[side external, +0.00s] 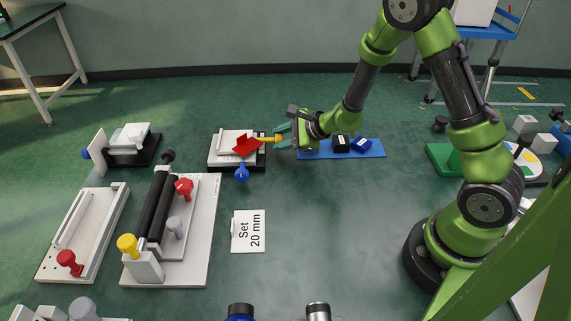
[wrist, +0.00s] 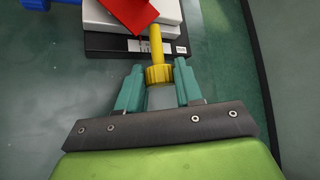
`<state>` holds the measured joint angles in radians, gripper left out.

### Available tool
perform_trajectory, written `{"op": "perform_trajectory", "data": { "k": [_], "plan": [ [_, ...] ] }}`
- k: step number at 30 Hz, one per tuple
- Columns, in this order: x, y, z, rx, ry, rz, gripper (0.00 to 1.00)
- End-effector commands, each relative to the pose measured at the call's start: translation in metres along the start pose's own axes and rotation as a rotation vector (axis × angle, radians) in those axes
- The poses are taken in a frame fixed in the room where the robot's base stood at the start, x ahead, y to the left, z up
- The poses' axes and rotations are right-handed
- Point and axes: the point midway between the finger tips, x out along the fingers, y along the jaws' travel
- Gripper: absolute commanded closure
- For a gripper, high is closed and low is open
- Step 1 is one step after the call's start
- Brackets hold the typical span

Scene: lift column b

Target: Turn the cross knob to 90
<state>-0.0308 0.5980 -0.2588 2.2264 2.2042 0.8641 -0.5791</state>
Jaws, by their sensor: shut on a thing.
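My gripper (side external: 282,140) has teal fingers, closed around a ribbed yellow knob (side external: 277,140). In the wrist view the knob (wrist: 158,75) sits between the fingertips of my gripper (wrist: 159,80). A yellow shaft runs from the knob to a tilted red block (side external: 247,146) above a white plate on a black base (side external: 217,166). The red block (wrist: 128,14) is cut off at the top of the wrist view. A blue knob (side external: 242,173) stands at the front of this device. I cannot tell which knob is the cross knob, nor read an angle.
A card reading "Set 20 mm" (side external: 249,231) lies on the floor in front. A blue mat (side external: 370,149) with small blocks lies right of the gripper.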

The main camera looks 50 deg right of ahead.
Motion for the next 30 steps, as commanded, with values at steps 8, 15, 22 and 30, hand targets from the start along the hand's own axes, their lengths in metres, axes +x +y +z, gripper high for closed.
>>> {"op": "perform_trajectory", "data": {
  "k": [8, 15, 22, 30],
  "plan": [
    [0.000, 0.000, 0.000, 0.000, 0.000, 0.002, 0.52],
    [0.000, 0.000, 0.000, 0.000, 0.000, 0.001, 0.39],
    [-0.007, -0.001, 0.001, 0.000, -0.001, -0.001, 0.39],
    [-0.057, -0.002, 0.001, 0.002, -0.002, -0.004, 0.39]
  ]
}}
